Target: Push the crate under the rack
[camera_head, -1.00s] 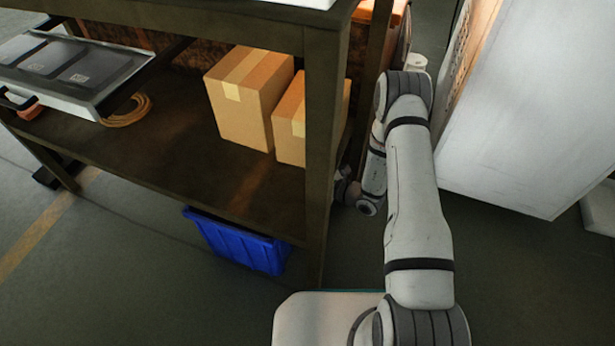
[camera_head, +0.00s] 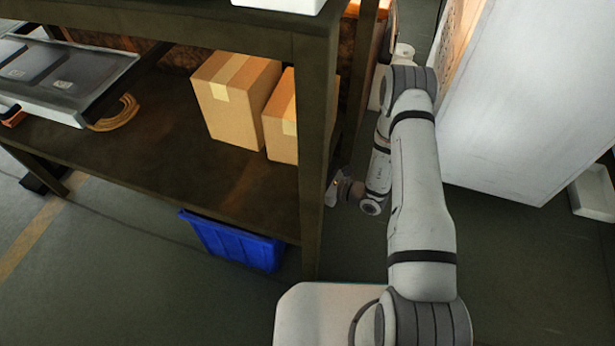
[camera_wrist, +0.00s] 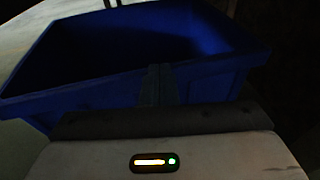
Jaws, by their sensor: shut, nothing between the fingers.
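The blue crate (camera_head: 232,242) stands on the floor at the front edge of the rack (camera_head: 160,176), partly beneath its lower shelf; the shelf hides its far part. In the wrist view the crate (camera_wrist: 85,70) fills the upper middle, open at the top, its inside dark. My gripper (camera_wrist: 160,72) is shut and empty, its fingertips in front of the crate's near wall; I cannot tell whether they touch it. In the head view my gripper (camera_head: 335,188) shows small beside the rack's corner post, at about lower shelf height.
Two cardboard boxes (camera_head: 232,100) stand on the lower shelf, with an orange coil (camera_head: 115,113) and a grey tray (camera_head: 65,78) to the left. A large white cabinet (camera_head: 520,100) is to the right of my arm. The floor (camera_head: 130,290) in front of the rack is clear.

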